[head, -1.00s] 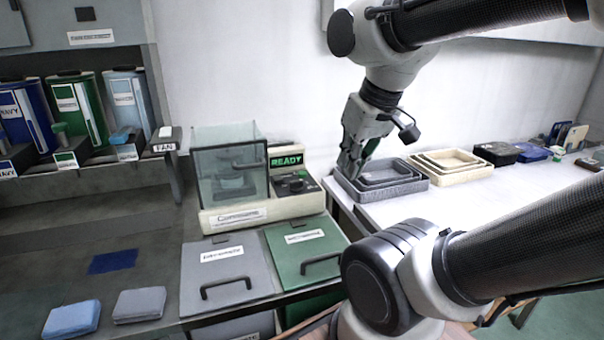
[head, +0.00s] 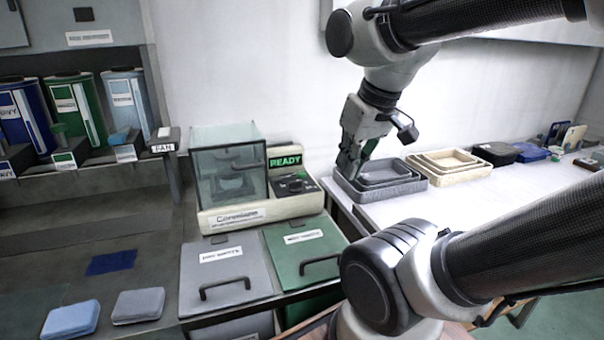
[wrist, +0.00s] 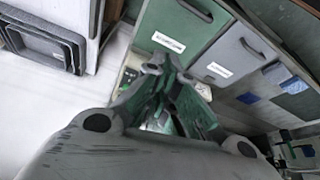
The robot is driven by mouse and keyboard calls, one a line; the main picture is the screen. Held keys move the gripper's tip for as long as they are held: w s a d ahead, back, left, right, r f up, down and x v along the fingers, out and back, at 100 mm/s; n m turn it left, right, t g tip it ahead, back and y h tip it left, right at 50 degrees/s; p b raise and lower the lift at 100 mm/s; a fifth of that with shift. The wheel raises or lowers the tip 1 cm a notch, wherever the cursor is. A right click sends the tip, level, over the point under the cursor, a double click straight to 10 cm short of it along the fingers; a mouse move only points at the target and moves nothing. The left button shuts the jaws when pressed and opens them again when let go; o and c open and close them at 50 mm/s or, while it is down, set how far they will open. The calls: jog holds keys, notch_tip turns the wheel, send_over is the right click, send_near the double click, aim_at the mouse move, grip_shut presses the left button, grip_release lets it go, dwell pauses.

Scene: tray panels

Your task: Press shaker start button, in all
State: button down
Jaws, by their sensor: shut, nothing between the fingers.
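The shaker (head: 262,212) is a cream-based machine with a clear, box-like chamber (head: 228,170) on its left. Its green-lit display (head: 285,161) reads READY. Below the display is a dark control panel (head: 295,186) with a dark round control on it; a start button cannot be made out clearly. My gripper (head: 347,172) is to the right of the shaker, pointing down near the grey nested trays, apart from the panel. Its fingers are closed together and empty. They also show in the wrist view (wrist: 165,65), where they hide part of what lies beyond.
Grey nested trays (head: 346,186) and cream nested trays (head: 479,171) stand on the white table. A grey lidded bin (head: 226,273) and a green lidded bin (head: 303,253) are in front of the shaker. Blue, green and pale canisters (head: 127,103) stand at left. My arm crosses the right side.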

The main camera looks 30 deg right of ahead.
jog(key=shift+d, duration=0.1)
dwell(0.6)
jog(key=m+t+y, duration=0.4)
jog(key=m+y, duration=0.1)
jog(key=m, duration=1.6)
send_over(300, 174)
notch_tip(300, 174, down, 4)
jog(key=shift+r, duration=0.15)
jog(key=shift+f, duration=4.45)
jog(key=shift+f, duration=0.15)
